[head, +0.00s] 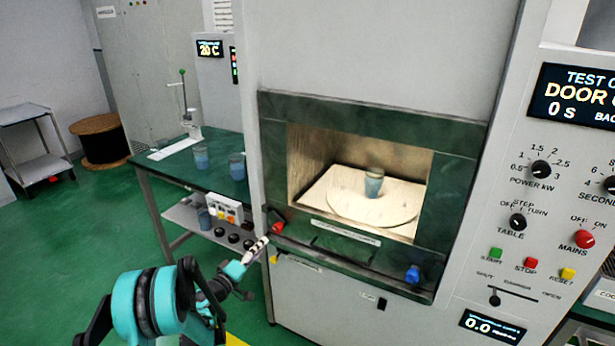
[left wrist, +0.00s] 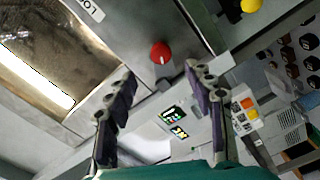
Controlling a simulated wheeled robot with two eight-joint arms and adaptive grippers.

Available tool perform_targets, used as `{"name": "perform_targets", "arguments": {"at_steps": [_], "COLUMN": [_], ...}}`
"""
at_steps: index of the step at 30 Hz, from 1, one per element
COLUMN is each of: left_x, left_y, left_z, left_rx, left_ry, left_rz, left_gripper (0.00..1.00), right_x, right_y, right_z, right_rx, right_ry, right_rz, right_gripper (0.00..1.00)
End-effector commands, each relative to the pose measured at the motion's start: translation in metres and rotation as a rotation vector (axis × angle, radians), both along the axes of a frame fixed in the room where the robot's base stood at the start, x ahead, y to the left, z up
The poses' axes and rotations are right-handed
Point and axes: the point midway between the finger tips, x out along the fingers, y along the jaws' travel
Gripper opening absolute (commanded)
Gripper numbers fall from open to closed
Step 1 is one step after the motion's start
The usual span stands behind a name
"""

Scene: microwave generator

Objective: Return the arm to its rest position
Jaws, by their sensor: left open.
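My left arm (head: 150,303), teal and black, reaches in from the lower left in the head view. Its left gripper (head: 253,268) is in front of the cabinet's lower left edge, below the open chamber. In the left wrist view the two fingers of the left gripper (left wrist: 160,72) are spread apart with nothing between them. A red knob (left wrist: 160,52) shows beyond the fingertips. My right gripper is in no view.
The microwave cabinet's chamber (head: 310,160) is open and lit; a beaker (head: 374,186) of blue liquid stands on its round plate (head: 345,208). A green-topped bench (head: 185,175) with more beakers stands left. Knobs (head: 413,274) stick out along the front.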

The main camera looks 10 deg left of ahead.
Motion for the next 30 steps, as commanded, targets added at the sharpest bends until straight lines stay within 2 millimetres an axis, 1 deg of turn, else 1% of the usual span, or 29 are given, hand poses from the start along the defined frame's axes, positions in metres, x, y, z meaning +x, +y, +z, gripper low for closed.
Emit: {"name": "perform_targets", "arguments": {"at_steps": [2, 5, 8, 9, 11, 14, 15, 17, 18, 20, 21, 23, 24, 25, 26, 27, 30], "left_x": [-0.002, -0.010, -0.028, -0.038, -0.054, -0.087, -0.101, -0.124, -0.141, -0.166, -0.183, -0.210, -0.228, -0.241, -0.254, -0.272, -0.311], "left_y": [-0.010, -0.031, -0.059, -0.070, -0.084, -0.105, -0.112, -0.121, -0.125, -0.131, -0.133, -0.135, -0.135, -0.135, -0.133, -0.131, -0.123], "left_z": [0.010, 0.028, 0.050, 0.058, 0.068, 0.081, 0.085, 0.089, 0.091, 0.093, 0.093, 0.093, 0.091, 0.090, 0.089, 0.086, 0.079], "left_rx": [0.023, 0.087, 0.179, 0.219, 0.278, 0.377, 0.418, 0.481, 0.521, 0.584, 0.626, 0.690, 0.734, 0.766, 0.800, 0.842, 0.944], "left_ry": [0.017, 0.062, 0.126, 0.154, 0.194, 0.261, 0.286, 0.326, 0.352, 0.389, 0.413, 0.449, 0.472, 0.489, 0.506, 0.528, 0.574], "left_rz": [-0.017, -0.053, -0.099, -0.118, -0.143, -0.181, -0.193, -0.212, -0.221, -0.235, -0.241, -0.250, -0.254, -0.256, -0.257, -0.258, -0.252], "left_gripper": [0.53, 0.53, 0.53, 0.53, 0.53, 0.53, 0.53, 0.53, 0.53, 0.53, 0.53, 0.53, 0.53, 0.53, 0.53, 0.53, 0.53], "right_x": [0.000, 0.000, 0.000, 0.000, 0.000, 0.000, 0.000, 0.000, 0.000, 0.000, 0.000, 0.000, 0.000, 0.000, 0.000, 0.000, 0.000], "right_y": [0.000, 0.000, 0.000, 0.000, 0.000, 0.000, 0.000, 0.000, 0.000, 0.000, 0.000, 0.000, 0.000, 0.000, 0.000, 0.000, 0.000], "right_z": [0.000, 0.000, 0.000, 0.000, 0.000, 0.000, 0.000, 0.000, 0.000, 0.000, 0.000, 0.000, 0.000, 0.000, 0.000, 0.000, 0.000], "right_rx": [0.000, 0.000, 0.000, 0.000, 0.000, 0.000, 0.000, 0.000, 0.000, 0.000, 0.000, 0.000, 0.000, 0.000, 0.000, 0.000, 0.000], "right_ry": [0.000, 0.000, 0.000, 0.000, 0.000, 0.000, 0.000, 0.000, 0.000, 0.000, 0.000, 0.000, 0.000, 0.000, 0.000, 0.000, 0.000], "right_rz": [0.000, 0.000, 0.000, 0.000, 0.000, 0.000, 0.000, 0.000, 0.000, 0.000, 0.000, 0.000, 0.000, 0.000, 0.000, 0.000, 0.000], "right_gripper": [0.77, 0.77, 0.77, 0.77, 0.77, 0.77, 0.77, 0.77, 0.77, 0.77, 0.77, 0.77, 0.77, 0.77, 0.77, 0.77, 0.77]}}
